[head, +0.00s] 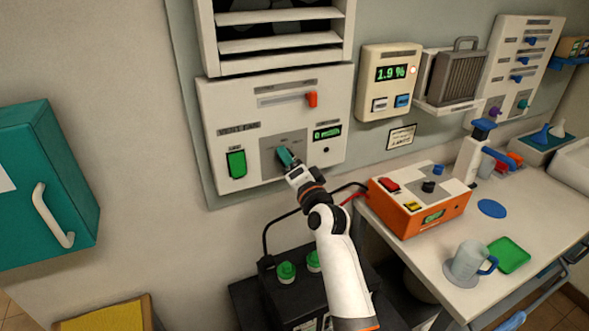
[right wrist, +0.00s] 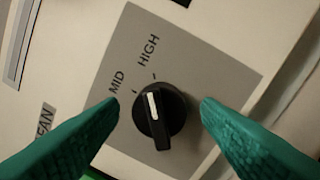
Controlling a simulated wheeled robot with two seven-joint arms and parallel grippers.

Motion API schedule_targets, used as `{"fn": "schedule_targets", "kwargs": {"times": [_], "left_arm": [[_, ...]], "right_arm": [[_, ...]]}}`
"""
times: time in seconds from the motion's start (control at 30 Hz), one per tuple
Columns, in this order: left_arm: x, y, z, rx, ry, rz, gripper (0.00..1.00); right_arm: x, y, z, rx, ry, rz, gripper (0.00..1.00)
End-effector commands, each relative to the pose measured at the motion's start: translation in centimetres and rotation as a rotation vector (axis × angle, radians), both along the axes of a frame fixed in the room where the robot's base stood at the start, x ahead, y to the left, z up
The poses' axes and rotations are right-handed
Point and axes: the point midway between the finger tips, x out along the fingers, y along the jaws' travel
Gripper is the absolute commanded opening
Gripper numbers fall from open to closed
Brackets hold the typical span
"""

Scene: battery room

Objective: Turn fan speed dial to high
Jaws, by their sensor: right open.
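The fan speed dial (right wrist: 160,114) is a black knob with a white pointer line on a grey plate (right wrist: 205,60) marked MID and HIGH. The pointer aims up and slightly left, roughly between the MID and HIGH ticks. My right gripper (right wrist: 160,120) is open, with one green finger on each side of the dial and a visible gap to it. In the head view my right gripper (head: 287,158) is at the white vent fan panel (head: 225,105) and hides the dial. My left gripper is not in view.
The panel also has a green switch (head: 236,164), a red slider knob (head: 312,99) and a small display (head: 327,132). A louvred vent (head: 280,46) is above. An orange box (head: 415,212) stands on the bench to the right. A teal cabinet (head: 50,185) is at left.

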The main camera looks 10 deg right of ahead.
Motion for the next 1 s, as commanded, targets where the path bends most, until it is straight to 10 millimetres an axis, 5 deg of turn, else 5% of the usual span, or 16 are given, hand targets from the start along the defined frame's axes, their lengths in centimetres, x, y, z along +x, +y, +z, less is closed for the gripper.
{"fn": "schedule_targets", "kwargs": {"times": [0.6, 1.0], "left_arm": [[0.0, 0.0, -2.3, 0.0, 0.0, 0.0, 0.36], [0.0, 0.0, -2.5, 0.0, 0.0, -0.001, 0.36]], "right_arm": [[-10.1, -1.8, -1.2, 0.001, 0.001, 0.0, 0.58], [-11.6, -2.1, -1.0, 0.001, 0.0, -0.001, 0.58]]}}
